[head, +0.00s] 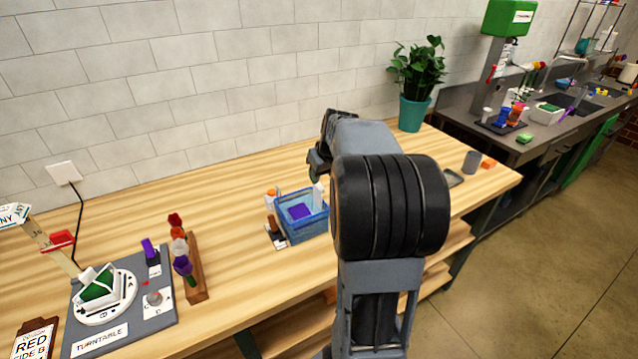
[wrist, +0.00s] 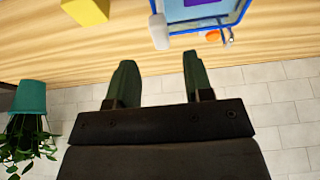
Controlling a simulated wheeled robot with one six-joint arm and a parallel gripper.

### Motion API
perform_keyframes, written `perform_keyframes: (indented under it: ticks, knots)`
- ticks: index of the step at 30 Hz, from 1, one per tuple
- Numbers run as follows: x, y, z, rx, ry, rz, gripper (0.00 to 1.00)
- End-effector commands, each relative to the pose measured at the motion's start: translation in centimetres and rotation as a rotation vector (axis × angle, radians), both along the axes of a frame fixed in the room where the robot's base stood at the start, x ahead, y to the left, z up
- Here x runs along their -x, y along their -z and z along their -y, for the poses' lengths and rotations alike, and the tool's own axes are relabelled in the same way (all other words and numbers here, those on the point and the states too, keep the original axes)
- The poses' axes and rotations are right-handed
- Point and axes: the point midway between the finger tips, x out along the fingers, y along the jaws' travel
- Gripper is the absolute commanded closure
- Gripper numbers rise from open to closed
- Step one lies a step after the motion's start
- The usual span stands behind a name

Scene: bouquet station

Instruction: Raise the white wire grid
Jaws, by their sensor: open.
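I cannot make out a white wire grid in either view. A blue crate (head: 302,228) with something purple inside stands on the wooden table, and its edge shows at the top of the wrist view (wrist: 240,12). A white upright piece (head: 318,196) is at the crate's right side. A white rounded thing (wrist: 159,32) is beside the crate in the wrist view. My gripper (wrist: 157,72) is open, with nothing between its two green fingers. In the head view my arm hides much of the gripper and the table behind it.
A turntable board (head: 125,320) and a wooden rack of flowers (head: 196,270) stand at the left. A potted plant (head: 412,112) stands by the wall. A yellow block (wrist: 86,10) shows in the wrist view. A dark sink counter (head: 500,145) is at the right.

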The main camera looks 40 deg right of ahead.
Motion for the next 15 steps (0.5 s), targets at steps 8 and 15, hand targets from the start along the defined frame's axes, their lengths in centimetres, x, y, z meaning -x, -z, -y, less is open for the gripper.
perform_keyframes:
  ticks: [8,15]
  knots:
    - [-1.5,3.7,0.2,-0.002,-0.001,-0.001,0.53]
    - [-2.0,5.0,0.2,-0.001,0.000,-0.001,0.53]
